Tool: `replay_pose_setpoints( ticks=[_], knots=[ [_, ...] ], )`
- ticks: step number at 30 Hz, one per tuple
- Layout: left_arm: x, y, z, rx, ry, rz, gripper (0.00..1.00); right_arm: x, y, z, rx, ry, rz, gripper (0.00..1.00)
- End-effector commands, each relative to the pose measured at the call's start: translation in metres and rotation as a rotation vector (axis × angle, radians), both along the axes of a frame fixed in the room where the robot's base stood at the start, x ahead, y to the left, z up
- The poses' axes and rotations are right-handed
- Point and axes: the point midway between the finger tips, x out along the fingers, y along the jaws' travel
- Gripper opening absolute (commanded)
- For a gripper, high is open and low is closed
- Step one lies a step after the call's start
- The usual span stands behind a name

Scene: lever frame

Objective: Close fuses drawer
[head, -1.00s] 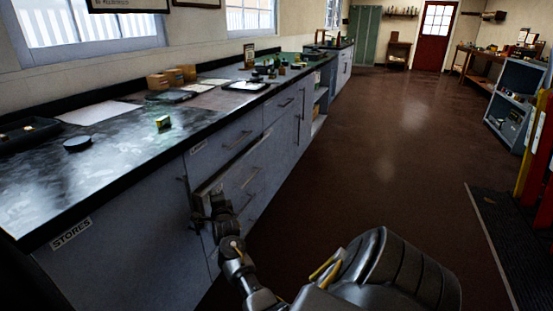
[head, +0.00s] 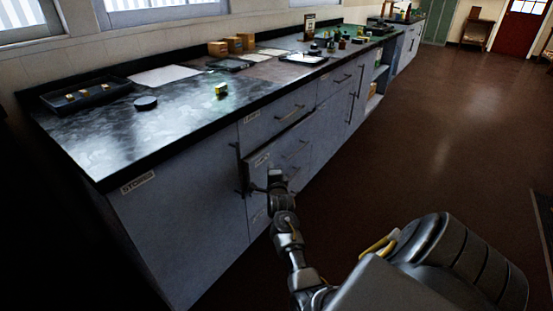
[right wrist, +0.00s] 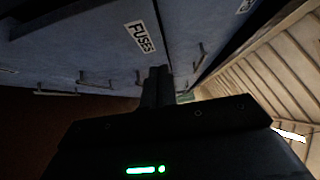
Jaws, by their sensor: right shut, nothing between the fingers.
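The fuses drawer (head: 291,158) is the grey-blue front below the top drawer in the bench, in the head view. Its front seems to stand slightly proud of the cabinet. Its white label reads FUSES in the right wrist view (right wrist: 139,37). My right gripper (head: 254,188) is at the drawer's near end, low on the front. In the right wrist view its fingers (right wrist: 157,76) are shut and empty, with the tips close to the drawer front beside the label. I cannot tell whether they touch it. My left gripper is not in view.
The dark worktop (head: 120,125) above holds a black tray (head: 85,94), a round black disc (head: 146,103), a small yellow-green box (head: 221,90) and papers. A STORES label (head: 138,183) marks the near cabinet end.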

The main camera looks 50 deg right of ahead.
Motion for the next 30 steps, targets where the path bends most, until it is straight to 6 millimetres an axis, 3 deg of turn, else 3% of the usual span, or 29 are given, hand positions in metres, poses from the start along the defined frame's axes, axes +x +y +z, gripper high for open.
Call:
replay_pose_setpoints(
  ticks=[3,9,15,22,26,29,30],
  knots=[
    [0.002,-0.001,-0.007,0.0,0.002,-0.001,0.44,-0.022,0.024,-0.002,0.005,0.003,0.007,0.0],
    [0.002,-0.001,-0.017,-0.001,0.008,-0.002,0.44,-0.048,0.05,-0.001,0.003,0.001,0.014,0.0],
    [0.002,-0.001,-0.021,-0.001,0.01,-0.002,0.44,-0.063,0.06,-0.002,0.003,0.002,0.013,0.0],
    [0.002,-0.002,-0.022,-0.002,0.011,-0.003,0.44,-0.067,0.065,-0.006,-0.016,0.037,0.028,0.0],
    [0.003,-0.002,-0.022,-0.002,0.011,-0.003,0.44,-0.076,0.096,-0.036,-0.145,0.282,0.155,0.0],
    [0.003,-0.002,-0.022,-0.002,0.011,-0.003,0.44,-0.103,0.147,-0.082,-0.342,0.612,0.37,0.0],
    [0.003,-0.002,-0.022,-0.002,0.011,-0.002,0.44,-0.121,0.17,-0.103,-0.436,0.75,0.479,0.0]
  ],
)
